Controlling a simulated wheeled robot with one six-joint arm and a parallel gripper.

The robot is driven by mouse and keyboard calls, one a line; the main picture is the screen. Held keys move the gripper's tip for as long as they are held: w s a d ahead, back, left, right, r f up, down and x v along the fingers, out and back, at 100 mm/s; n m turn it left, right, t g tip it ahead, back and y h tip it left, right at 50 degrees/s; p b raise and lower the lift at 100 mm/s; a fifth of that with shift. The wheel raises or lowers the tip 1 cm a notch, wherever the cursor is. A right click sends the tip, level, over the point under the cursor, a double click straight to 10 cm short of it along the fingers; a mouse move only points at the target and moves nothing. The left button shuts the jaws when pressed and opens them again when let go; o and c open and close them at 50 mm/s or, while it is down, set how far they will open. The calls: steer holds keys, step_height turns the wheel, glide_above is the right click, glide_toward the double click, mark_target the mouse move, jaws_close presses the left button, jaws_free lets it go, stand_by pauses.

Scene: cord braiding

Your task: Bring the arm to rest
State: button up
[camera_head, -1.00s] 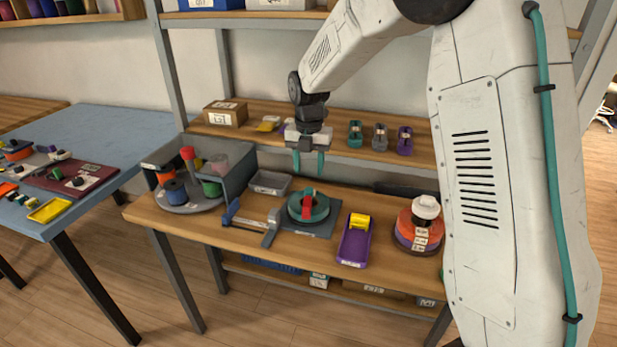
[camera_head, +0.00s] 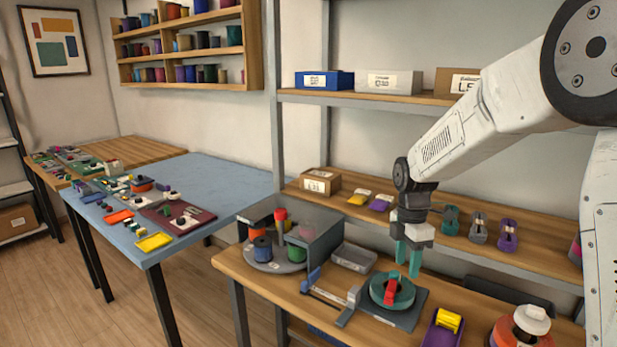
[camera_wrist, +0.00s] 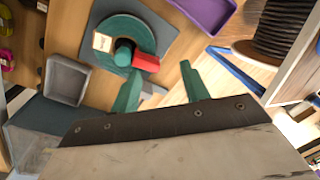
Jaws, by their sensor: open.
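My gripper (camera_head: 408,258) has two teal fingers and points down above the wooden bench, just behind the green round braiding disc (camera_head: 392,290) with its red piece. It is empty. In the wrist view my gripper (camera_wrist: 160,92) shows its fingers spread apart, with the green disc (camera_wrist: 122,45) beyond them and nothing between them. My white arm reaches in from the right in the head view.
A grey bin carousel (camera_head: 325,240), a grey tray (camera_head: 354,257) and a blue-ended slide tool (camera_head: 330,300) stand left of the disc. A purple tray (camera_head: 440,335) and stacked discs (camera_head: 520,330) lie right. A shelf (camera_head: 440,222) runs behind.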

steer(key=s+r+m+t, duration=0.1)
steer(key=s+r+m, duration=0.3)
steer(key=s, duration=0.7)
steer(key=s+d+r+m+t, duration=0.1)
steer(key=s+r+m, duration=0.3)
steer(key=s+m, duration=0.5)
steer(key=s+d+r+m, duration=0.1)
steer(key=s+r+m, duration=0.3)
steer(key=s, duration=0.9)
steer(key=m, duration=0.3)
steer(key=shift+s+d+r+t, duration=0.15)
steer(key=shift+s+d+t, duration=0.05)
steer(key=shift+t, duration=0.2)
